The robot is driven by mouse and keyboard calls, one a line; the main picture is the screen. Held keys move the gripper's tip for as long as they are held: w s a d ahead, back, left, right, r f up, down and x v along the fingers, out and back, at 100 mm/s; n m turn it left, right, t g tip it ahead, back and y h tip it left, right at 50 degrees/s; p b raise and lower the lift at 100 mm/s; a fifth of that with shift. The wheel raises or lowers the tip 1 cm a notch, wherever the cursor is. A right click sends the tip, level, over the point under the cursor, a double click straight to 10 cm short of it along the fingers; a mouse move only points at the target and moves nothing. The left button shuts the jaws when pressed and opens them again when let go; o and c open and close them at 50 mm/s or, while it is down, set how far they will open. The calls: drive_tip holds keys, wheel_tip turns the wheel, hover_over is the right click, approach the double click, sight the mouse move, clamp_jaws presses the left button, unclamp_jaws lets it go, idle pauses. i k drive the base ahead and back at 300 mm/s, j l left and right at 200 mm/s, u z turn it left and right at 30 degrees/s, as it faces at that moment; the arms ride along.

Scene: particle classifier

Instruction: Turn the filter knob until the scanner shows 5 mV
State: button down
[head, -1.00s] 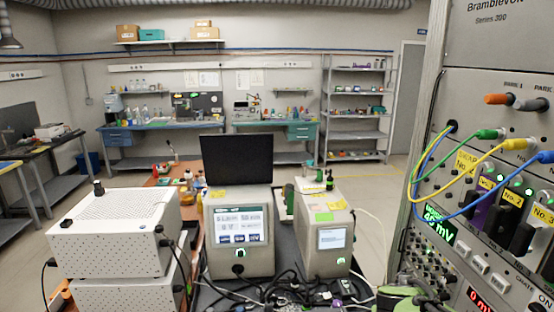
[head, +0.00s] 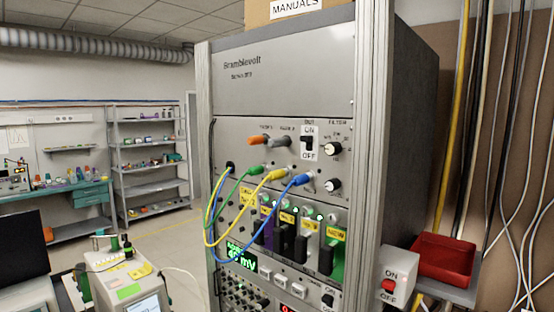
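The instrument rack (head: 283,75), labelled Bramblevolt, stands in the middle of the head view. Under the word FILTER at its upper right is a black filter knob (head: 334,148) with a white mark. A second, similar black knob (head: 333,185) sits below it. A green-lit display (head: 241,257) at the rack's lower left shows a value in mV that seems to start with 4; the second digit is unclear. My gripper is not in view.
Yellow, green and blue cables (head: 233,218) hang across the panel's left part. An ON/OFF switch (head: 309,143) sits left of the filter knob. Right of the rack are a switch box (head: 394,279) and a red tray (head: 445,259).

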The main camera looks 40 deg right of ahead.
sight(331, 148)
drive_tip(key=z, duration=1.25)
